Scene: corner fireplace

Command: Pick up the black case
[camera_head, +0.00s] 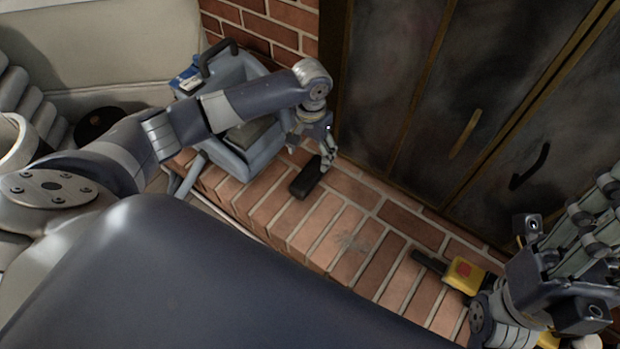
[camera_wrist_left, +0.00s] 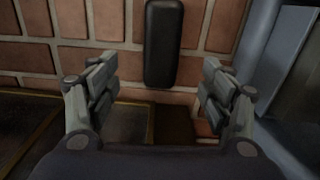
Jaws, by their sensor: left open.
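The black case (camera_head: 307,177) lies on the brick hearth, a small dark elongated block. In the left wrist view it (camera_wrist_left: 162,44) stands lengthwise at the top middle, beyond the fingertips and lined up with the space between them. My left gripper (camera_head: 326,160) is over the hearth at the case's far right end; in the left wrist view (camera_wrist_left: 158,84) its fingers are wide apart with nothing between them. My right gripper (camera_head: 575,235) is at the right edge, its fingers spread and pointing up; whether it holds anything is not clear.
A blue-grey bin (camera_head: 226,75) with things in it stands left of the case. The dark fireplace doors (camera_head: 400,80) rise behind the hearth. A yellow and black tool (camera_head: 463,274) lies on the hearth (camera_head: 345,235) near my right gripper. Bare brick lies between.

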